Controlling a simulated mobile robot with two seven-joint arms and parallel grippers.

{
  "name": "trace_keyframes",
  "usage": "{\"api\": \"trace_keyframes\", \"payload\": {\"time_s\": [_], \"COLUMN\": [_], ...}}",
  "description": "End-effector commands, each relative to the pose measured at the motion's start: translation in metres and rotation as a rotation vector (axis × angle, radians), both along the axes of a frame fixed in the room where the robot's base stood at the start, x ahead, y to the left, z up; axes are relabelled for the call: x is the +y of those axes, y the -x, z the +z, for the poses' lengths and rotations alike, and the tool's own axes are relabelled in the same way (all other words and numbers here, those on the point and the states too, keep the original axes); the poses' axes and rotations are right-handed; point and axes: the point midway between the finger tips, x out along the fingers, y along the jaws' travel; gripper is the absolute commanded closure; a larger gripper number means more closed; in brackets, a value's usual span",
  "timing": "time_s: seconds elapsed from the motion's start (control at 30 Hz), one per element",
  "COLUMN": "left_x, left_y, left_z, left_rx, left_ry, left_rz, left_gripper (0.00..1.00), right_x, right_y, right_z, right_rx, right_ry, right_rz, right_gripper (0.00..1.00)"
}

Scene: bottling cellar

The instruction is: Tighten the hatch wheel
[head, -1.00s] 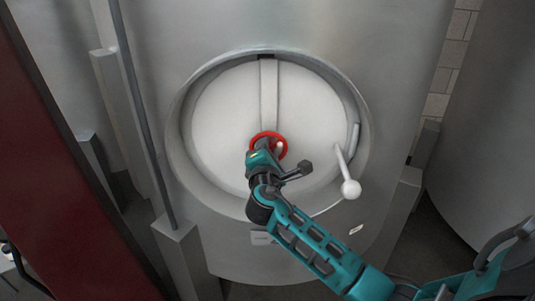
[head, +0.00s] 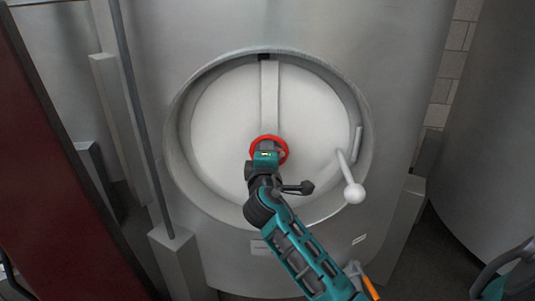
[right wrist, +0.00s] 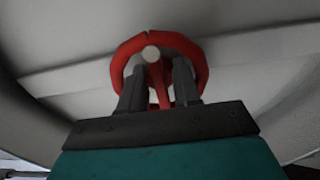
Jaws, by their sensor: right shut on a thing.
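The red hatch wheel (head: 284,146) sits near the middle of the round pale hatch door (head: 225,130) on the steel tank. A pale vertical bar (head: 269,90) runs up the door above it. My right gripper (head: 267,143) covers the wheel's middle and lower part. In the right wrist view, the red rim (right wrist: 197,52) arches over the fingers (right wrist: 160,85). The fingers are shut on the wheel, with a red spoke and a round pale knob (right wrist: 151,53) showing between them. The exact grip is partly hidden. My left gripper is out of view.
A white ball-ended lever (head: 353,192) sticks out at the lower right of the hatch. A raised steel collar (head: 178,105) rings the door. A dark red panel (head: 50,180) stands at the left, and another tank (head: 495,150) at the right.

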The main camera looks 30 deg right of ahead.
Motion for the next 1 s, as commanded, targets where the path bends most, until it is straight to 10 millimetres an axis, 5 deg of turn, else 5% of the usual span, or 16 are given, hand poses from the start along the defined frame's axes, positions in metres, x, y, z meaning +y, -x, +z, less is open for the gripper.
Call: {"api": "trace_keyframes", "payload": {"time_s": [0.37,0.4,0.6,1.0], "left_x": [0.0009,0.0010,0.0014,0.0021], "left_y": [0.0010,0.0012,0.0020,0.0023], "left_z": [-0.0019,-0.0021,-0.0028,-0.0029], "left_rx": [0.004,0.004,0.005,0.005], "left_ry": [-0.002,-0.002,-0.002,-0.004], "left_rz": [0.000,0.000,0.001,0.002], "left_gripper": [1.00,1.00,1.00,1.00], "right_x": [0.0001,0.0001,0.0001,0.0073], "right_y": [0.0000,0.0000,0.0000,0.0094], "right_z": [-0.0005,-0.0005,-0.0003,-0.0008], "right_rx": [-0.002,-0.002,-0.001,-0.001], "right_ry": [-0.006,-0.006,-0.004,-0.003], "right_rz": [0.000,0.000,0.000,0.002], "right_gripper": [0.99,0.64,0.45,0.44]}}
